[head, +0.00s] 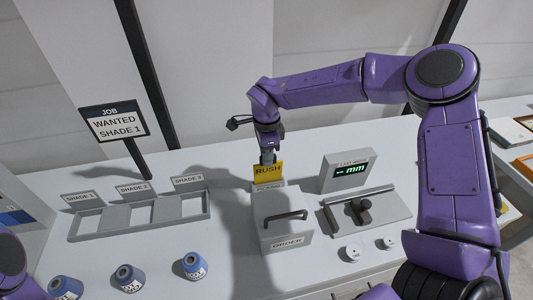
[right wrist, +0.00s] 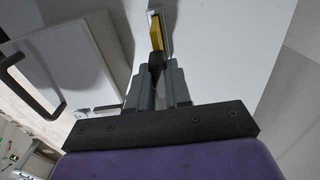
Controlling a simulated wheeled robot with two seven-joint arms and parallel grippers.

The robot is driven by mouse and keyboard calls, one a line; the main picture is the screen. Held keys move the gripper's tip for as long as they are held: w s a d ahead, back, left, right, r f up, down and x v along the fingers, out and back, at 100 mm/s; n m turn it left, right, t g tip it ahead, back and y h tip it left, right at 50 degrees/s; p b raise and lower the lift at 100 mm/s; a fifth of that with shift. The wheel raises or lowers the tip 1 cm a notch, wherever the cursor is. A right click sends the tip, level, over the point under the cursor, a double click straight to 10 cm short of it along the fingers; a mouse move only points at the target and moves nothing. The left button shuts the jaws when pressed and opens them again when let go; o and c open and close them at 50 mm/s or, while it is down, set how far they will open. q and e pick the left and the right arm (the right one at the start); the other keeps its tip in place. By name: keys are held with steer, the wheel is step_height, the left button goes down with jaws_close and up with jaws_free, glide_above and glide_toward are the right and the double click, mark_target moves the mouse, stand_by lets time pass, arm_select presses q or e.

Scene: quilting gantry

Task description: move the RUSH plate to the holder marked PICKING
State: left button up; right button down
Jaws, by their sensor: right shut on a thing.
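The yellow RUSH plate (head: 268,172) is upright behind the grey box marked ORDER. My right gripper (head: 268,158) is above the plate and shut on its upper edge. The right wrist view shows the plate (right wrist: 157,34) edge-on beyond the fingertips of the right gripper (right wrist: 157,62). A small pale holder (head: 268,185) with a label is directly under the plate; its lettering is too small to read surely. I cannot tell whether the plate is seated in it or just above it. My left gripper is out of view.
The ORDER box (head: 286,228) with a dark handle stands just in front of the plate. A mm display (head: 347,171) and a measuring fixture (head: 395,212) are to the right. A shade rack (head: 140,217), a JOB sign (head: 114,123) and thread spools (head: 129,277) are left.

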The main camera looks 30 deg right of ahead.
steer(key=shift+f+b, duration=0.6)
steer(key=shift+f, duration=0.7)
steer(key=c, duration=1)
jaws_free()
steer(key=shift+r, duration=0.15)
step_height(320, 180, up, 10)
steer(key=shift+f+b, duration=0.2)
steer(key=shift+b, duration=1)
steer(key=shift+r, duration=0.4)
